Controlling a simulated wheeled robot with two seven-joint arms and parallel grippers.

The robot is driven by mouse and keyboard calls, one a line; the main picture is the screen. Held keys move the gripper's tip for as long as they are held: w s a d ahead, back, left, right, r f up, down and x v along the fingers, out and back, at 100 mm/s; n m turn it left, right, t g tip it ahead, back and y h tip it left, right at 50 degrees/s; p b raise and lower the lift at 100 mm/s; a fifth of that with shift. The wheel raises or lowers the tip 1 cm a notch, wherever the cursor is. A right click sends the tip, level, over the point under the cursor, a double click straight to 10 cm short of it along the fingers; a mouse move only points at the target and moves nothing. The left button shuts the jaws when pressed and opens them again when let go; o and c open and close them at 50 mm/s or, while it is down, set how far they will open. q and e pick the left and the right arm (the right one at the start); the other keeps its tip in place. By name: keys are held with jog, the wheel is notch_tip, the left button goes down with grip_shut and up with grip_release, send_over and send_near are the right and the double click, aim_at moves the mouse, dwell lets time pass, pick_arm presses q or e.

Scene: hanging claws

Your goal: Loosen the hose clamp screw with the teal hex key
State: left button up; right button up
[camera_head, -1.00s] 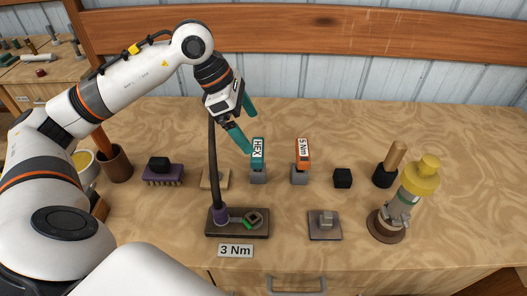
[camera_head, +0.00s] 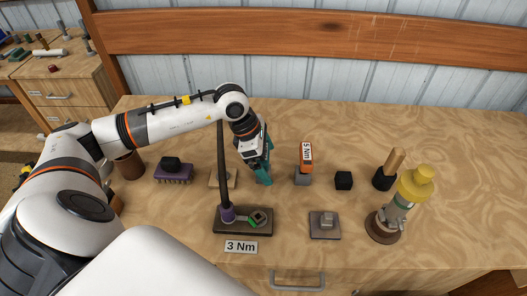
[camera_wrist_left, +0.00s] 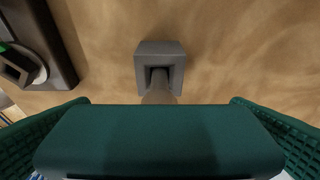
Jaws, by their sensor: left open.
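My left gripper (camera_head: 264,166) is open and points down over the spot of the teal hex key, right of the hose post. In the left wrist view the hex key's wide teal handle (camera_wrist_left: 160,140) spans the space between my two green fingers. Its shaft stands upright in a grey holder block (camera_wrist_left: 160,50). In the head view my gripper mostly hides the key. The hose clamp (camera_head: 257,217), with green parts, sits on a dark base plate (camera_head: 265,231) beside the purple foot of an upright dark hose (camera_head: 221,160). My right gripper is out of view.
An orange-topped "5 Nm" tool (camera_head: 306,155) stands in a holder just right of my gripper. A black cube (camera_head: 344,180), a wooden-handled tool (camera_head: 394,165) and a yellow-topped stand (camera_head: 415,185) are further right. A "3 Nm" label (camera_head: 241,247) lies in front. The back of the table is clear.

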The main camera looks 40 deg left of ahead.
pick_arm(q)
jog(key=shift+f, duration=0.1)
jog(key=c, duration=1.1)
notch_tip(320, 180, up, 9)
jog(key=b, duration=0.2)
jog(key=shift+b, duration=0.4)
jog(key=shift+r, duration=0.55)
